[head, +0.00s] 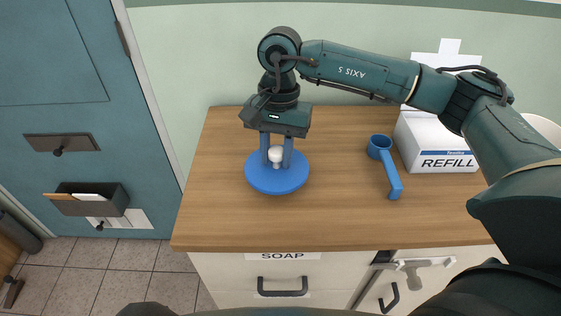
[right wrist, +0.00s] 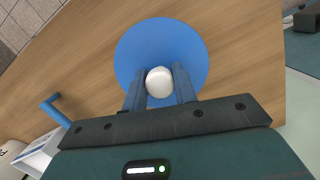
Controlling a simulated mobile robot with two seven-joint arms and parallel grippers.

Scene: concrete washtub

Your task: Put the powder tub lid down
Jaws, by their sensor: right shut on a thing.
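The powder tub lid (head: 277,181) is a round blue disc with a white knob (head: 276,155) on top. It is over the left part of the wooden counter, and I cannot tell whether it touches the wood. My right gripper (head: 276,152) points down with its two blue fingers shut on the knob. In the right wrist view the lid (right wrist: 190,48) lies beyond the fingers, with the white knob (right wrist: 159,82) between the fingertips (right wrist: 159,88). My left gripper is not in view.
A blue scoop (head: 388,165) lies on the wooden counter (head: 330,225), right of the lid. A white REFILL box (head: 440,150) stands at the back right, partly behind my right arm. The counter between lid and scoop is clear. A SOAP drawer (head: 283,275) is below the front edge.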

